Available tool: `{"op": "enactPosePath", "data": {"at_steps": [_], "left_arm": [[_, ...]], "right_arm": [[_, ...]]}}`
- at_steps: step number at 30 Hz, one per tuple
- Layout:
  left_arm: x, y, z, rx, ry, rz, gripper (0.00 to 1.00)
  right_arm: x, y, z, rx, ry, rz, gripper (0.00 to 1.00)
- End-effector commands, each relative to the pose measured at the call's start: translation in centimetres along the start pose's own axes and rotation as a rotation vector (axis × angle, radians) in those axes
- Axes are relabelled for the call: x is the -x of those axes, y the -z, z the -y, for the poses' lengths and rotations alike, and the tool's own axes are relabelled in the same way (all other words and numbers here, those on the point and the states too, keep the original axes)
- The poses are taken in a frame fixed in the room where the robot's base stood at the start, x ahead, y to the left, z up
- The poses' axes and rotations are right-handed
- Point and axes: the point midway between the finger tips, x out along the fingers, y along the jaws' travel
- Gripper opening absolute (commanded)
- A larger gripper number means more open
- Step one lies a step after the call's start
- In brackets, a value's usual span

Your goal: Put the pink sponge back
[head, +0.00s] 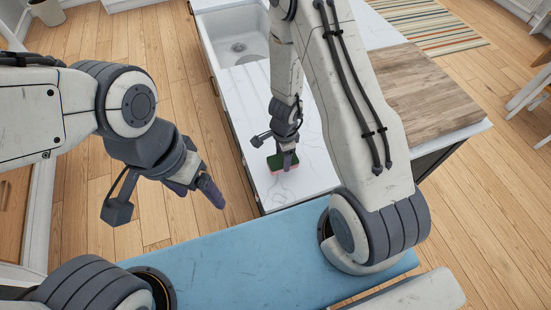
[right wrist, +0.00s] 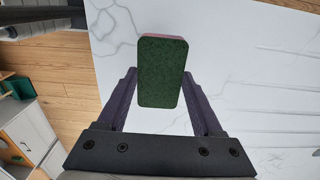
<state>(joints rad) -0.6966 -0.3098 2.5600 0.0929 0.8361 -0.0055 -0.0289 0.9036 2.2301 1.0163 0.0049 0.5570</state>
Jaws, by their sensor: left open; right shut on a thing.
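The pink sponge (head: 276,162) has a dark green scouring face, and a pink edge shows along its side. In the right wrist view the sponge (right wrist: 162,75) stands between the two fingers with the green face toward the camera. My right gripper (head: 285,158) is shut on it, over the white marble counter (head: 300,185) near its front left edge. Whether the sponge touches the counter I cannot tell. My left gripper (head: 212,195) is open and empty, out over the wooden floor left of the counter. My right arm hides part of the counter.
A white sink (head: 238,50) with a drain and a ribbed drainboard (head: 245,90) lies farther back on the counter. A wooden board (head: 425,90) covers its right part. A striped rug (head: 425,25) lies on the floor behind.

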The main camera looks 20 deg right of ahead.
Motion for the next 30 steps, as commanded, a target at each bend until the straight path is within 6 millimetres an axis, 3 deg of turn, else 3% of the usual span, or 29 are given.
{"op": "enactPosePath", "data": {"at_steps": [11, 19, 20, 21, 30], "left_arm": [[-3.9, -0.2, 0.3, -0.003, 0.0, 0.0, 0.8], [-3.8, -0.2, 0.3, -0.004, 0.0, 0.0, 0.8], [-3.8, -0.2, 0.3, -0.004, 0.0, 0.0, 0.8], [-3.8, -0.2, 0.3, -0.004, 0.0, 0.0, 0.8], [-3.8, -0.2, 0.3, -0.004, 0.0, 0.0, 0.8]], "right_arm": [[-4.1, -0.4, 0.1, 0.006, 0.0, 0.0, 0.17], [-4.1, -0.5, 0.1, 0.007, -0.001, 0.0, 0.17], [-4.1, -0.5, 0.1, 0.008, -0.001, 0.0, 0.79], [-4.1, -0.5, 0.1, 0.008, -0.001, 0.0, 0.94], [-4.0, -0.5, 0.1, 0.008, 0.0, 0.0, 0.98]]}}
